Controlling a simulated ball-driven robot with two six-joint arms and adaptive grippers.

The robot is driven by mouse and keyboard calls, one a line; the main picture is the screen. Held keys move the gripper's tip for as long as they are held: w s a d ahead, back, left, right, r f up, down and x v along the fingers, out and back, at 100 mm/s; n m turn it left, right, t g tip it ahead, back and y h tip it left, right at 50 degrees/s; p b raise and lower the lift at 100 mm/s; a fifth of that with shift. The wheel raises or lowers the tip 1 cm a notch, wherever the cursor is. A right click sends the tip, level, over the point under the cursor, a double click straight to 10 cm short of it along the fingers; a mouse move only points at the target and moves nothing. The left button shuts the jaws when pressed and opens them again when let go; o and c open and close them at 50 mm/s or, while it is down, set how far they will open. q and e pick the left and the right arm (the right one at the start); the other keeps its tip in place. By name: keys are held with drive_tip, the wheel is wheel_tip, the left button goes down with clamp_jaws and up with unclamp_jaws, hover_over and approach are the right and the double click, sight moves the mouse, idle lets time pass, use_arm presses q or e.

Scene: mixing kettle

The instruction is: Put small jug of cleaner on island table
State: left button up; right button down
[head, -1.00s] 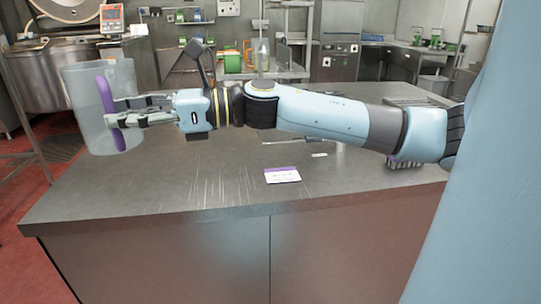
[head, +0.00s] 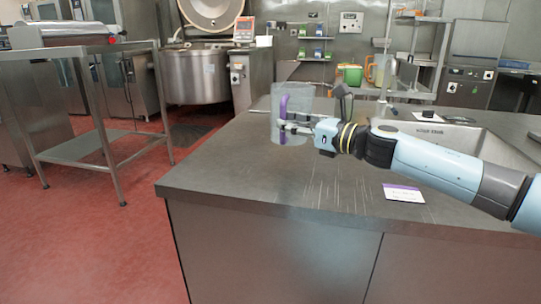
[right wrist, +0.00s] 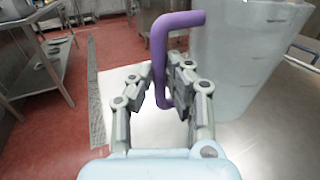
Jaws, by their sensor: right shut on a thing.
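The small jug (head: 291,103) is clear and pale with a purple handle. In the head view it is upright over the left far part of the steel island table (head: 240,160). My right gripper (head: 285,128) is shut on the purple handle. In the right wrist view the handle (right wrist: 160,65) runs between the fingers (right wrist: 158,88), and the jug body (right wrist: 255,50) is at the right. I cannot tell whether the jug's base touches the tabletop. My left gripper is not in view.
A white label card (head: 403,193) with a purple edge lies on the tabletop, and a sink (head: 470,140) is at its right. A large kettle (head: 197,72) stands behind. A steel side table (head: 75,60) stands at the left. Red floor between is clear.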

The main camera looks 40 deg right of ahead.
drive_tip(key=a+f, duration=0.2)
drive_tip(key=w+a+f, duration=0.1)
drive_tip(key=a+f, duration=0.1)
drive_tip(key=f, duration=0.1)
drive_tip(key=a+f+b, duration=0.1)
drive_tip(key=a+f, duration=0.1)
drive_tip(key=f, duration=0.1)
drive_tip(key=shift+w+a, duration=0.15)
drive_tip(key=shift+r, duration=0.15)
drive_tip(key=shift+f, duration=0.2)
drive_tip(key=c, duration=1.3)
unclamp_jaws()
